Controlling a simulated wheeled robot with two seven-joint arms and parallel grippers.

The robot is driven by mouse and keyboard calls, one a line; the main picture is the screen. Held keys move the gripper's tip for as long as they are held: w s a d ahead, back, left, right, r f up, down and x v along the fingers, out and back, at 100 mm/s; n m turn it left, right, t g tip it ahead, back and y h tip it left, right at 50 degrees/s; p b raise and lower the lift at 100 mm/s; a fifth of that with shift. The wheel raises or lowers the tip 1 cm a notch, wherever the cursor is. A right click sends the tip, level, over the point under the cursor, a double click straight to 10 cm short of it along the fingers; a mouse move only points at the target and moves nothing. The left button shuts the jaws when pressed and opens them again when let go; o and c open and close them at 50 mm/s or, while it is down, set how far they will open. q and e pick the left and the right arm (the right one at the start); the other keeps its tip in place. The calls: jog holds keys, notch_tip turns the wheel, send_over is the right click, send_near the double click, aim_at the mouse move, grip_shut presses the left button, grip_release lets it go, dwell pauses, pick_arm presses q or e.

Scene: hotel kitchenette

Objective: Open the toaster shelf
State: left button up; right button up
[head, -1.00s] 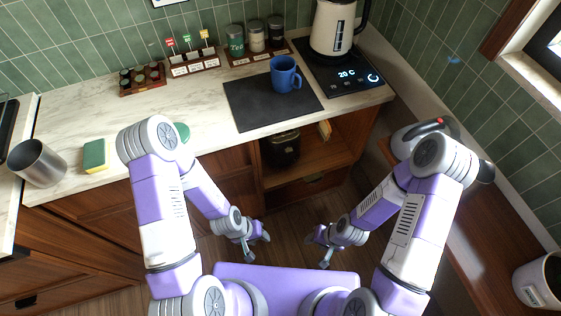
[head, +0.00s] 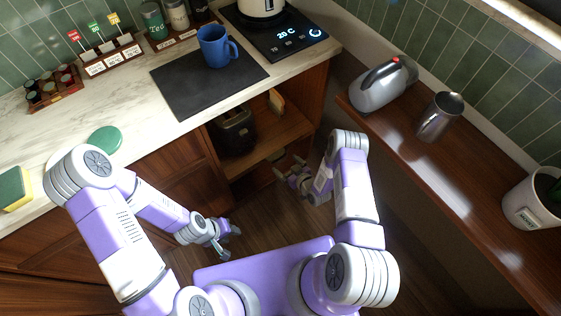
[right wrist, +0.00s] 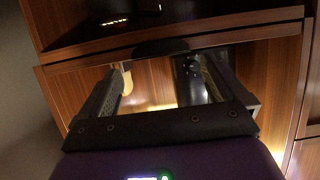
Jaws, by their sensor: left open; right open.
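The toaster shelf (head: 272,146) is a wooden board in the open cabinet under the counter. A dark toaster (head: 235,131) stands on it. In the right wrist view, the shelf's wooden front edge (right wrist: 240,27) crosses the top, with a dark handle (right wrist: 162,48) below it. My right gripper (head: 287,169) is low in front of the cabinet. In its wrist view its fingers (right wrist: 158,76) are spread and point toward the handle, with nothing between them; contact cannot be told. My left gripper (head: 224,236) is open and empty, low over the floor.
A side counter (head: 450,185) on the right carries a silver kettle (head: 383,85) and a metal pitcher (head: 437,117). Wooden floor lies between.

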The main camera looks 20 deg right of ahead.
aim_at(279, 158)
jog(key=b+x, duration=0.1)
jog(key=x, duration=0.4)
jog(key=shift+b, duration=0.35)
pick_arm(q)
notch_tip(279, 158, down, 2)
jog(key=shift+f, duration=0.1)
